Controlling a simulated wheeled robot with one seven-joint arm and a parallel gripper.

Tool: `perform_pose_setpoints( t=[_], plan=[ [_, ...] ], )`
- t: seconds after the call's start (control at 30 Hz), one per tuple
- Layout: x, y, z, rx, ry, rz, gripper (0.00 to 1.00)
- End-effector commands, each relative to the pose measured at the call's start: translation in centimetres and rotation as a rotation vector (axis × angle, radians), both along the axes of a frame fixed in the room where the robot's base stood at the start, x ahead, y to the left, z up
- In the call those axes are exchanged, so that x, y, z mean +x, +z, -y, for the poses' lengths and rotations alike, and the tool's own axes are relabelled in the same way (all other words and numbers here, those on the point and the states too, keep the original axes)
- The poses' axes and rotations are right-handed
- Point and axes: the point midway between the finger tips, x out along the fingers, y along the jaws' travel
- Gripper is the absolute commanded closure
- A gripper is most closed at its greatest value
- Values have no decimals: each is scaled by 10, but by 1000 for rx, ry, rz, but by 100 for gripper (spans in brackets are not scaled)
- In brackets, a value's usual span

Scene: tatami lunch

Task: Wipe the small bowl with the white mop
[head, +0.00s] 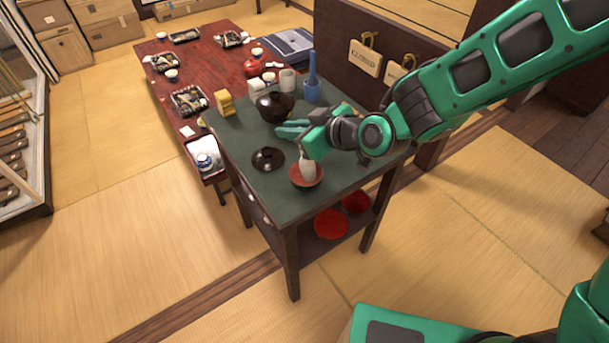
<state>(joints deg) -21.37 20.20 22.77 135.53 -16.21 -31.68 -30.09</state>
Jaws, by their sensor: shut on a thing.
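A small reddish-brown bowl (306,183) stands at the near corner of the dark green top of the side table (232,160). The white mop (308,167) is upright, with its pale lower part in or just over the bowl; I cannot tell whether it touches the inside. My gripper (303,143) reaches in from the right, above the bowl, and is shut on the mop. The gripper hides the mop's upper part.
A dark lid (268,158) lies close left of the bowl. A black pot (275,107), yellow blocks (225,103) and a blue holder (312,90) stand farther back. Red dishes (331,223) sit on the lower shelf. A low red table (207,60) with set trays adjoins behind.

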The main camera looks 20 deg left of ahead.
Motion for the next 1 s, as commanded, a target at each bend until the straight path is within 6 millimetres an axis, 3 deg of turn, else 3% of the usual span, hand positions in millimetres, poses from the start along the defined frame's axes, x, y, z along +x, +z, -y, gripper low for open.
perform_pose_setpoints(
  t=[1.0],
  plan=[
    [-7,-1,-1,-3,-488,-2,100]
  ],
)
